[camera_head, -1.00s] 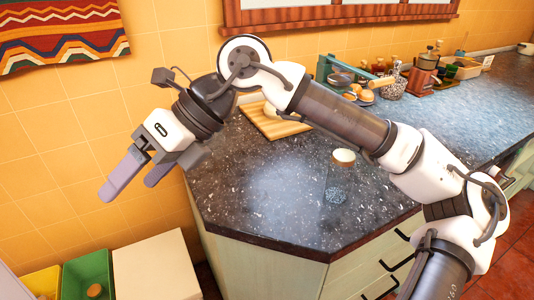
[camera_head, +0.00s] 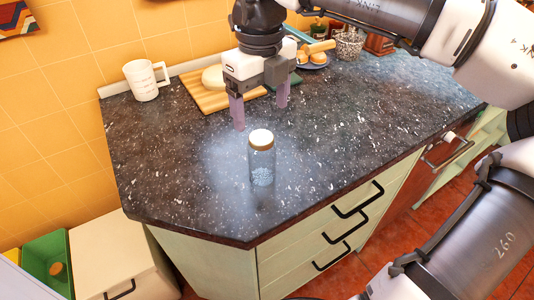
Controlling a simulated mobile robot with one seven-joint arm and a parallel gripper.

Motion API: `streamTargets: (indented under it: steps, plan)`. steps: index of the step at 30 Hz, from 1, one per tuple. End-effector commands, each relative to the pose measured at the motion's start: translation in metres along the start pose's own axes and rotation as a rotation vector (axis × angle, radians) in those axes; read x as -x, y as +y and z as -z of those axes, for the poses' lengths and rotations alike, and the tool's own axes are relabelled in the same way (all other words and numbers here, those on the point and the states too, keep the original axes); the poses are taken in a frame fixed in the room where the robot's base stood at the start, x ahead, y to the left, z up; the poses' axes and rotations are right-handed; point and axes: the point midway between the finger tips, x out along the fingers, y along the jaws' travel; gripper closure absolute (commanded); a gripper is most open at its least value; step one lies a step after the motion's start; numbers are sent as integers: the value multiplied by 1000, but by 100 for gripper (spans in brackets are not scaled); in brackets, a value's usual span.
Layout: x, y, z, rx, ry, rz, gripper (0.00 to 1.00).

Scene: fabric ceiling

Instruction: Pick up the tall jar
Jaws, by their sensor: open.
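The tall jar (camera_head: 261,160) is clear glass with a tan lid and pale contents near its bottom. It stands upright on the dark speckled countertop (camera_head: 160,165), towards the front edge. My gripper (camera_head: 260,112) points down, with its two purple-grey fingers apart and nothing between them. In the picture it is just above and behind the jar's lid, not visibly touching it.
A white mug (camera_head: 145,80) stands at the back left. A wooden board (camera_head: 207,98) with a round pale item lies behind my gripper. A plate (camera_head: 316,63) with bread-like items is further back. Drawers with black handles (camera_head: 357,200) are below the counter front.

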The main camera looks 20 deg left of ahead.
Motion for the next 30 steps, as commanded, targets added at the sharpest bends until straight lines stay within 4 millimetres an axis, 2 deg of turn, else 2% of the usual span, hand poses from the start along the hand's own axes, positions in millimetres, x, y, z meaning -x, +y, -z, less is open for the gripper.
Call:
streamTargets:
  steps: [3, 9, 17, 25, 30]
  plan:
    - [-24, 1, 1, 4, 3, -4, 21]
    - [-59, 1, 0, 4, 0, -4, 21]
    - [-78, 1, -2, 5, 0, -6, 21]
    - [-116, 0, -5, 5, -1, -4, 21]
    - [-123, 0, -5, 4, -3, -4, 21]
